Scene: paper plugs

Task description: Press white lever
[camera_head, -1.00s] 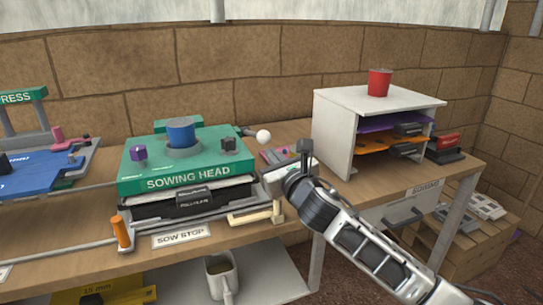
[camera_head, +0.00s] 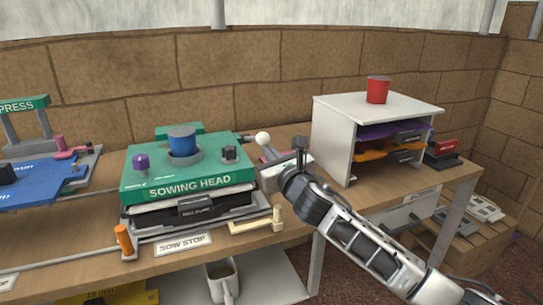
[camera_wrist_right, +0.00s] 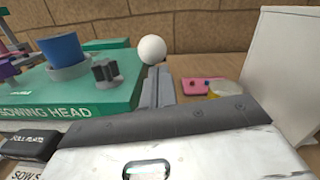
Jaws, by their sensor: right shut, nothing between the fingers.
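A white ball knob (camera_head: 263,137) stands at the right side of the green sowing head (camera_head: 188,187), on what may be the white lever; its stem is largely hidden. In the right wrist view the white ball (camera_wrist_right: 152,49) is just beyond the tips of my right gripper (camera_wrist_right: 158,72). The fingers are together and empty; I cannot tell whether they touch the knob. In the head view my right gripper (camera_head: 266,167) is just below the ball, beside the head's right edge. A cream handle (camera_head: 276,217) is lower, at the front right. My left gripper is not in view.
A white shelf unit (camera_head: 331,145) with a red cup (camera_head: 378,90) on top stands to the right. A pink item (camera_wrist_right: 194,86) lies on the bench beyond the fingers. A blue cup (camera_head: 182,139) stands on the sowing head. A blue press (camera_head: 40,177) is at the left.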

